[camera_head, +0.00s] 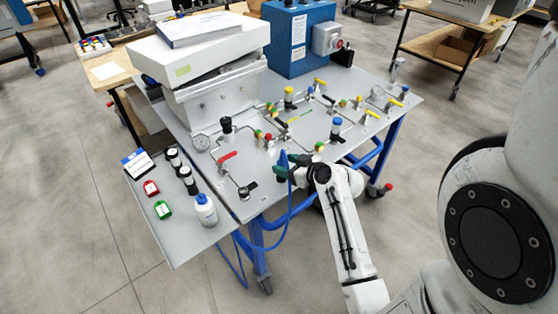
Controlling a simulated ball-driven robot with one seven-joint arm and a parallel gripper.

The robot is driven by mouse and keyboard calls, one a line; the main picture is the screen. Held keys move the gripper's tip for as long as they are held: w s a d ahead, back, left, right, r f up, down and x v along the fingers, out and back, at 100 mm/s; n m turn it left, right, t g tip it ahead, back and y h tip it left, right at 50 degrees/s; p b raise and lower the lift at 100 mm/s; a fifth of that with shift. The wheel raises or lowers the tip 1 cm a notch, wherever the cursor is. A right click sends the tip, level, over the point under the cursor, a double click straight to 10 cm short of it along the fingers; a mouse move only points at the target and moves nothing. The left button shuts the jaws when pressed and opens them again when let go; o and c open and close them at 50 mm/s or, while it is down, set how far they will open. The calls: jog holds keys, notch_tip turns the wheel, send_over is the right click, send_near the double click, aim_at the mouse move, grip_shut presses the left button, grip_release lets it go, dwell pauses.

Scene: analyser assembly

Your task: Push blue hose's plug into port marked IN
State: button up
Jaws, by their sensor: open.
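The blue hose (289,210) runs up past the table's front edge to my gripper and loops down below the table. Its upper end stands beside the gripper's tip; the plug itself is too small to tell apart. My gripper (284,171) is open at the front edge of the grey panel table (262,203), close beside the hose. I cannot tell whether the hose lies between the fingers. The panel carries pipes and valves with red, yellow, green and blue parts. No IN marking can be read, so I cannot tell which port it is.
A side shelf at left holds a white bottle (206,210), dark-capped bottles, and red (151,188) and green (163,210) tags. A red-handled valve (228,156) is left of my gripper.

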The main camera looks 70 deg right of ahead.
jog(key=shift+x, duration=2.25)
jog(key=shift+c, duration=0.4)
jog(key=c, duration=1)
jog(key=shift+p, duration=0.3)
jog(key=shift+r, duration=0.1)
jog(key=shift+r+p, duration=1.5)
jog(key=shift+r, duration=0.6)
jog(key=shift+a, duration=0.1)
